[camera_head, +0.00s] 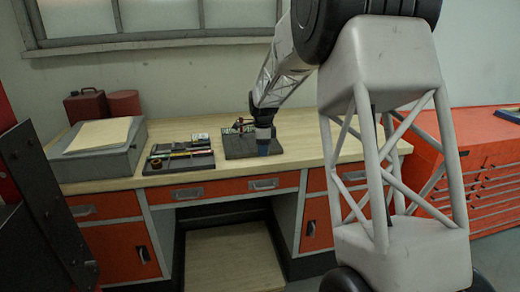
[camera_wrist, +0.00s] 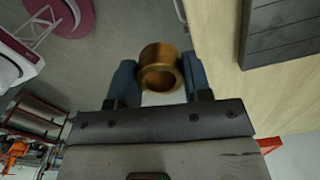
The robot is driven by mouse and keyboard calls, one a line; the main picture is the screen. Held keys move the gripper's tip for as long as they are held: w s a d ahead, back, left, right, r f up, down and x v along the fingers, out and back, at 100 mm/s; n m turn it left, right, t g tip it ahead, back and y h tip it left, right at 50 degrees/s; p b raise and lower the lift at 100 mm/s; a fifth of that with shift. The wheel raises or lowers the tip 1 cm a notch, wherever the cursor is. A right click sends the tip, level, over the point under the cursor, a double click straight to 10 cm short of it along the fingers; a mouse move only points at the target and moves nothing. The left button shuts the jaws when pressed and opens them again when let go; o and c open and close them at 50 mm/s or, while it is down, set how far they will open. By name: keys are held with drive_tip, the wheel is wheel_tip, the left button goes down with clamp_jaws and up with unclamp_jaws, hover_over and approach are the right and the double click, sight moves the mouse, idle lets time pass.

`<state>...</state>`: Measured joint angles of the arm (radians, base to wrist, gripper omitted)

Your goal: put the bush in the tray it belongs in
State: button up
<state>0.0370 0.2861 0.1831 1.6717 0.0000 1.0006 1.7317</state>
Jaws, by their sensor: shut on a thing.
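The bush, a bronze-coloured ring (camera_wrist: 160,50), sits between the two blue fingertips of my gripper (camera_wrist: 160,76) in the wrist view. My gripper is shut on it, with its open end facing the wrist camera. In the head view my gripper (camera_head: 264,148) points down at the front right of a dark tray (camera_head: 234,149) on the bench. The bush cannot be made out there. A second dark tray (camera_head: 180,167) to the left holds several slim tools or parts. Small parts stand at the back of the right tray. A dark slatted surface (camera_wrist: 283,35) shows at the wrist view's upper right.
The wooden bench top (camera_head: 305,130) is clear to the right of the trays. A red drawer cabinet (camera_head: 490,160) stands at the right.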

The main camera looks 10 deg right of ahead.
drive_tip(key=shift+a, duration=0.1)
drive_tip(key=s+a, duration=0.2)
drive_tip(key=a, duration=0.8)
drive_tip(key=s+a+f, duration=0.1)
drive_tip(key=s+a, duration=0.2)
drive_tip(key=a, duration=0.6)
drive_tip(key=shift+s+a+f+m, duration=0.15)
drive_tip(key=shift+a+f+m, duration=0.15)
drive_tip(key=shift+a+m, duration=0.1)
hover_over(203, 163)
drive_tip(key=shift+f, duration=0.75)
drive_tip(key=shift+f, duration=1.75)
drive_tip(key=shift+f, duration=0.15)
drive_tip(key=o, duration=0.8)
